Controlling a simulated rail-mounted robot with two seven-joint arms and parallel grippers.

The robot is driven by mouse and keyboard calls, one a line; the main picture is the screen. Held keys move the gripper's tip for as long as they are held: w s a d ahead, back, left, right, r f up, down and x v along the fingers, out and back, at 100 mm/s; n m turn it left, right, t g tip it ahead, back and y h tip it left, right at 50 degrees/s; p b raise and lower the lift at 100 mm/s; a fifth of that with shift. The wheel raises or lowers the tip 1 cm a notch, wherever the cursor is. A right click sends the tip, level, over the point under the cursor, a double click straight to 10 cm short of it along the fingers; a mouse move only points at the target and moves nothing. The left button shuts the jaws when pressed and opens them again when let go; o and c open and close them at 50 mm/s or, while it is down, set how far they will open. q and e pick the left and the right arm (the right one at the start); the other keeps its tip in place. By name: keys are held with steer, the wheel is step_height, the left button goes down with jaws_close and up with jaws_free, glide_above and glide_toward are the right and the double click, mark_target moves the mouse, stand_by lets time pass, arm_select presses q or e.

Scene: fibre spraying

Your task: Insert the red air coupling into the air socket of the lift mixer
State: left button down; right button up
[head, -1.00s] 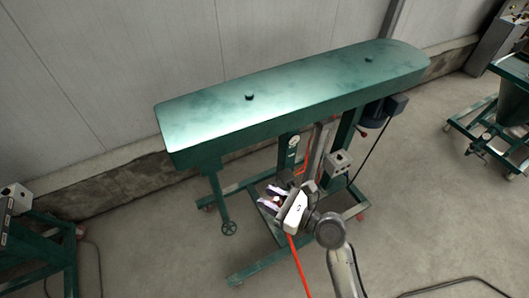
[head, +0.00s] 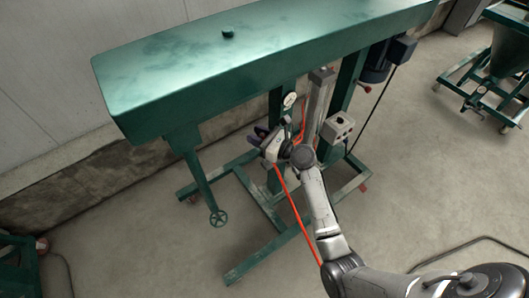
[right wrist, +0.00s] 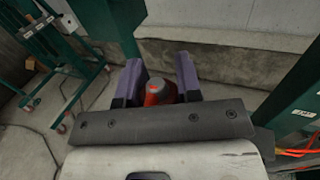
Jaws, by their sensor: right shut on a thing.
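The lift mixer (head: 250,60) is a large green machine with a long flat-topped body on a wheeled frame. I cannot make out the air socket. My right gripper (head: 260,132) is in front of the mixer's column, left of and below the gauge. In the right wrist view its purple fingers (right wrist: 159,82) are shut on the red air coupling (right wrist: 158,91), which has a grey end. A red hose (head: 294,210) runs down from the gripper past my forearm. My left gripper is not in view.
A grey control box (head: 338,128) and a motor (head: 375,62) are on the mixer's right side. Another green wheeled machine (head: 490,75) is at upper right.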

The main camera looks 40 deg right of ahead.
steer(key=w+d+f+b, duration=0.2)
steer(key=d+f+b, duration=0.1)
steer(key=f+b, duration=0.2)
steer(key=w+d+f+m+h+b, duration=0.1)
steer(key=w+d+f+b, duration=0.2)
steer(key=f+b, duration=0.2)
steer(key=w+d+f+h+b, duration=0.1)
steer(key=w+d+f+b, duration=0.2)
steer(key=f+b, duration=0.2)
step_height(320, 180, down, 2)
steer(key=shift+w+d+f+t+b, duration=0.1)
steer(key=shift+w+d+t+b, duration=0.15)
steer(key=shift+t+b, duration=0.1)
steer(key=shift+f+b, duration=1.65)
steer(key=shift+f, duration=1.25)
